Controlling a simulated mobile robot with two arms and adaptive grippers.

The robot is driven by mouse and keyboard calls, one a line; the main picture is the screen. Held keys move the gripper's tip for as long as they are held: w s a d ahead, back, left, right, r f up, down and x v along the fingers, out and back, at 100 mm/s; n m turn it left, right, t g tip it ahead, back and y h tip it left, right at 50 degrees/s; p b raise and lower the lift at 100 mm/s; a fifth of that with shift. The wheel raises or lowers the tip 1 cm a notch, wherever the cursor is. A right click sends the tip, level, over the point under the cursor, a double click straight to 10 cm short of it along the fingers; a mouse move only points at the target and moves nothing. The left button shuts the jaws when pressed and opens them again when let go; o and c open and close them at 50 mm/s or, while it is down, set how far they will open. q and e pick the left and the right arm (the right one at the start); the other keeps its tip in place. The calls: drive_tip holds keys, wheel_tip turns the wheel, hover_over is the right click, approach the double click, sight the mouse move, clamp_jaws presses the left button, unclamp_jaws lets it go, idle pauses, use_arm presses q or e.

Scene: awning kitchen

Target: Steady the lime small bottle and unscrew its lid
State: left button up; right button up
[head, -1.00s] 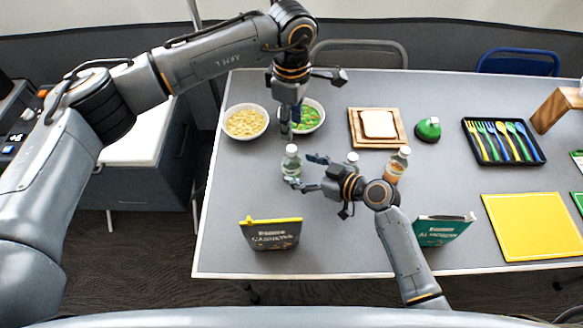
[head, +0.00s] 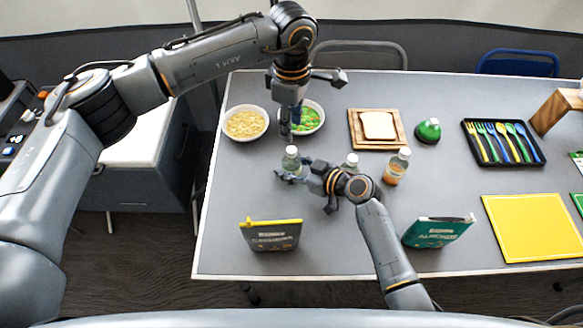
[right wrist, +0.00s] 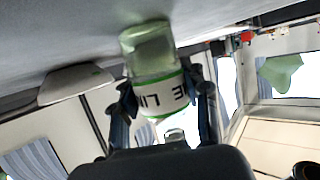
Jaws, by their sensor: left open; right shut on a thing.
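The lime small bottle (head: 291,162) stands upright on the table with its white lid (head: 291,150) on. In the right wrist view its clear body (right wrist: 152,52) shows a green-edged white label with part of the word LIME. My right gripper (head: 291,176) comes in from the right, low on the bottle, and is shut on it. In the right wrist view its fingers lie on both sides of the label. My left gripper (head: 290,128) points down, open and empty, just above and behind the lid and apart from it.
Right of the lime bottle stand a clear bottle (head: 351,160), partly hidden by my right arm, and an orange-filled bottle (head: 396,168). Behind are a pasta bowl (head: 246,136), a bowl of green pieces (head: 322,125) and bread on a board (head: 403,138). A cashews bag (head: 270,237) stands in front.

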sight(292, 149)
clamp_jaws()
use_arm(q)
drive_tip(key=m, duration=0.4)
drive_tip(key=shift+d+m, duration=0.15)
drive_tip(key=shift+m, duration=0.25)
drive_tip(key=m, duration=1.1)
drive_tip(key=shift+m, duration=0.4)
drive_tip(key=m, duration=0.5)
drive_tip(key=shift+m, duration=0.3)
drive_tip(key=shift+a+f, duration=0.2)
drive_tip(key=shift+f, duration=0.35)
wheel_tip(292, 149, down, 7)
drive_tip(key=shift+r, duration=0.1)
